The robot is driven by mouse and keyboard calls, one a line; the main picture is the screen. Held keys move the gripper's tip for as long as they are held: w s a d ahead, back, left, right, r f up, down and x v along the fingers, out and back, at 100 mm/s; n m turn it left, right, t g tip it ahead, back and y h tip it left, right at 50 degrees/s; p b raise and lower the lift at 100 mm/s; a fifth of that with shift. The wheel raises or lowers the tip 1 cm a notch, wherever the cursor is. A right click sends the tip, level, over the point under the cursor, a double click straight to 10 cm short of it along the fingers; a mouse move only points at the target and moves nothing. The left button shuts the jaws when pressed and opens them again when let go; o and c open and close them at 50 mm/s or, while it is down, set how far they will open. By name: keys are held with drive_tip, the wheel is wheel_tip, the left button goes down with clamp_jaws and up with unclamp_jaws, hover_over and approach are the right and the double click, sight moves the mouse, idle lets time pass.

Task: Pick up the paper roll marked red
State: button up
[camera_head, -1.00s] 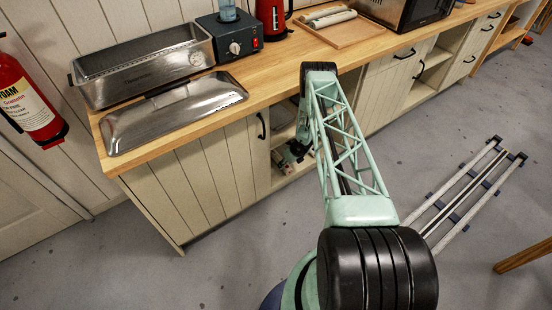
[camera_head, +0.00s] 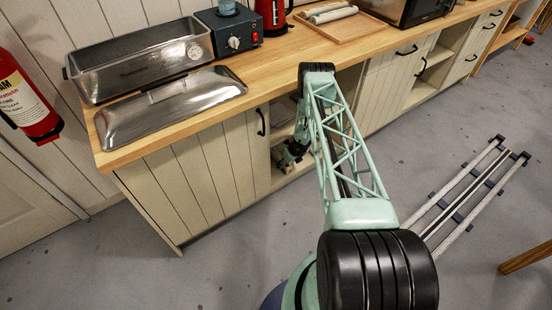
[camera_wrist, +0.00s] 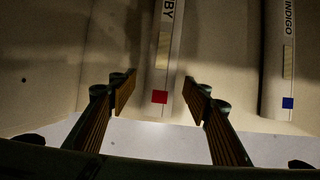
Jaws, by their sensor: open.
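In the wrist view, a pale paper roll (camera_wrist: 161,75) with a red square and letters ending in "BY" lies on a pale shelf surface. My gripper (camera_wrist: 158,94) is open, with one finger on each side of this roll's near end. I see gaps between the roll and both fingers, so it is not held. In the head view, my gripper (camera_head: 288,155) is partly hidden by my arm, at an open cabinet compartment below the counter. The red-marked roll cannot be made out there.
A second roll (camera_wrist: 281,60), marked "INDIGO" with a blue square, lies to the right of my gripper. Above the compartment runs the wooden counter (camera_head: 275,75) with a metal lid (camera_head: 170,105) and a tray (camera_head: 355,30). A cabinet door (camera_head: 240,150) stands left of the opening.

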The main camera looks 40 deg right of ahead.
drive_tip(key=shift+b+x, duration=1.05)
drive_tip(key=shift+b, duration=0.1)
drive_tip(key=shift+c, duration=0.2)
drive_tip(key=c, duration=0.9)
drive_tip(key=shift+c, duration=0.2)
